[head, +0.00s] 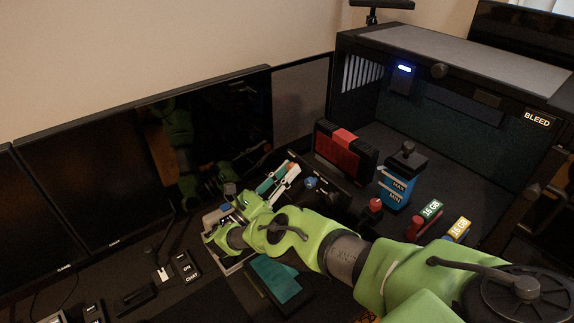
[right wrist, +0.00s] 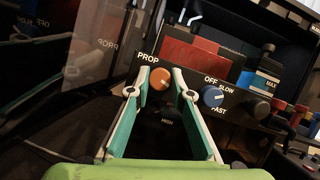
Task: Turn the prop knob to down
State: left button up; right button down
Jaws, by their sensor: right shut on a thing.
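The orange prop knob (right wrist: 160,79) sits on a dark panel under the white word PROP in the right wrist view. A small pale mark shows on its face, but its exact direction is unclear. My right gripper (right wrist: 161,72) has white and teal fingers, one on each side of the knob, and is shut on it. My left gripper is not in view.
A blue knob (right wrist: 212,96), marked OFF, SLOW and FAST, is close to the right finger. A red and black box (head: 345,150), a blue MAX/MIN container (head: 398,186) and a red-topped stick (head: 375,206) stand right of the gripper. Dark monitors (head: 90,195) stand at left.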

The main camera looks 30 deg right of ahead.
jog(key=n+t+y+p, duration=0.1)
jog(key=n+p, duration=0.2)
jog(key=n, duration=0.2)
jog(key=n+t+y+p, duration=0.1)
jog(key=n+y+p, duration=0.1)
jog(key=n+p, duration=0.2)
jog(key=r+n+t+y+p, duration=0.1)
jog(key=n+t+p, duration=0.1)
jog(key=n, duration=0.4)
jog(key=shift+s+y+p, duration=0.2)
jog(key=shift+y+p, duration=0.2)
jog(key=shift+p, duration=0.25)
jog(key=n+y+p, duration=0.1)
jog(key=n+p, duration=0.1)
jog(key=n, duration=0.2)
jog(key=shift+y, duration=0.3)
jog(key=shift+n+g+y, duration=0.4)
jog(key=shift+n+g, duration=0.1)
jog(key=shift+n, duration=0.7)
jog(key=shift+n+g+y, duration=0.3)
jog(key=shift+n+g, duration=0.1)
jog(key=shift+n, duration=0.6)
jog(key=c, duration=1.8)
grip_release()
